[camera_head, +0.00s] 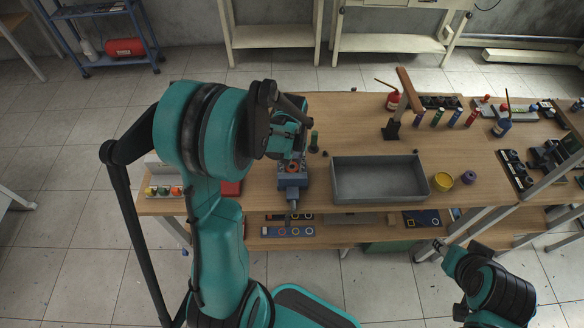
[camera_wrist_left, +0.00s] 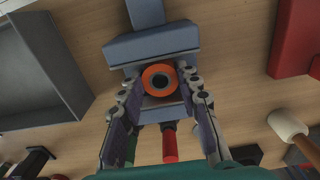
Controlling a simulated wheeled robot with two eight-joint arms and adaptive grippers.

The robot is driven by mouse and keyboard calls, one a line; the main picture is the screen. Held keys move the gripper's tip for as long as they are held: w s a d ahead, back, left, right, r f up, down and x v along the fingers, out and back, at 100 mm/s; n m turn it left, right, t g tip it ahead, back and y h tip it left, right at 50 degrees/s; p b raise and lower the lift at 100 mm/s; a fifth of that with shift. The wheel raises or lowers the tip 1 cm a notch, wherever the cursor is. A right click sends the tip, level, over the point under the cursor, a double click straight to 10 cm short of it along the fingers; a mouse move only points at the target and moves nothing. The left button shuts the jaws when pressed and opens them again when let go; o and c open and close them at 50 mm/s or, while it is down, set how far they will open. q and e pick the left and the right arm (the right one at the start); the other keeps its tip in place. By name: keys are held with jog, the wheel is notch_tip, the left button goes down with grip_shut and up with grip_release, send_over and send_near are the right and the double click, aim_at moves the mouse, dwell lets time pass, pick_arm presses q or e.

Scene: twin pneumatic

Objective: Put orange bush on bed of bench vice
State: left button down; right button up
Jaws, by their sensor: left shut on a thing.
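The orange bush (camera_wrist_left: 160,79), a ring with a dark centre, sits between the fingertips of my left gripper (camera_wrist_left: 161,82), which is shut on it. The blue bench vice (camera_wrist_left: 150,43) is directly behind and below the bush in the wrist view. In the head view the vice (camera_head: 292,182) stands near the table's front edge, with the bush (camera_head: 292,167) over its body and my left gripper (camera_head: 290,158) above. Whether the bush touches the bed cannot be told. My right gripper (camera_head: 438,247) is in front of the table, away from the vice; its fingers are too small to read.
A red block (camera_head: 231,188) lies left of the vice. A green bottle (camera_head: 314,141) stands behind it.

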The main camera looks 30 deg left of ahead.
pick_arm(q)
jog(key=shift+f, duration=0.15)
jog(key=shift+f, duration=0.1)
jog(key=c, duration=1.5)
grip_release()
jog(key=shift+f, duration=0.1)
jog(key=o, duration=0.4)
jog(key=shift+o, duration=0.2)
